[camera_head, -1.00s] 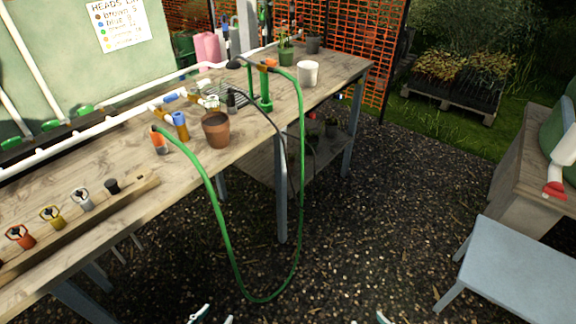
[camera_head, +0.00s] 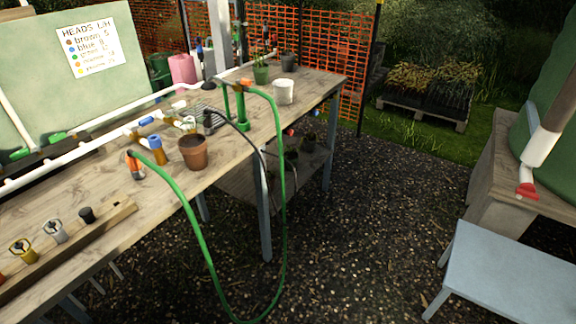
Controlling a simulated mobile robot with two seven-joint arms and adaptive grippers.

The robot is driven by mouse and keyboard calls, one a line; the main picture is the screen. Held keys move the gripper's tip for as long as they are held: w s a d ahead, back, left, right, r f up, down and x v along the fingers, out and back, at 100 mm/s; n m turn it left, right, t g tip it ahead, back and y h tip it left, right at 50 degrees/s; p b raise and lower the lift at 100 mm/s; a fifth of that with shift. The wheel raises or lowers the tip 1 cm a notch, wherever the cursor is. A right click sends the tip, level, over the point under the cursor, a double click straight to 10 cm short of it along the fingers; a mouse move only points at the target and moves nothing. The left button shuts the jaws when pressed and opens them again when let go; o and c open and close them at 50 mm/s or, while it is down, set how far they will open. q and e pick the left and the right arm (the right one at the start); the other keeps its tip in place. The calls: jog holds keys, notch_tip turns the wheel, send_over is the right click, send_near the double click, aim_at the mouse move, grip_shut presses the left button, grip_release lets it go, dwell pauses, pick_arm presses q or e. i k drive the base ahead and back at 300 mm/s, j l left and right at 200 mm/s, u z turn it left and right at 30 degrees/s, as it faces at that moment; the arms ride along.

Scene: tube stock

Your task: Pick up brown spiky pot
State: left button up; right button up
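A brown terracotta pot (camera_head: 193,153) stands upright on the wooden workbench (camera_head: 100,195), near its front edge; no spikes or plant show in it. A green pot (camera_head: 261,75) with a spiky upright plant stands toward the far end of the bench. Several dark small pots with plants (camera_head: 291,152) sit on the lower shelf under the bench, partly hidden by the hose and too small to tell their colour. I cannot tell which of these is the brown spiky pot. Neither of my grippers is in view.
A green hose (camera_head: 207,255) loops off the bench front to the ground. A white pot (camera_head: 283,92) stands on the bench near the green pot. A grey-blue table (camera_head: 505,270) is at lower right. Dark gravel ground (camera_head: 345,220) lies open between it and the bench.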

aim_at(271, 175)
jog(key=k+j+u, duration=0.1)
jog(key=k+u, duration=0.2)
jog(key=k, duration=0.35)
jog(key=u, duration=1.55)
jog(key=l+u, duration=0.55)
jog(key=l, duration=3.15)
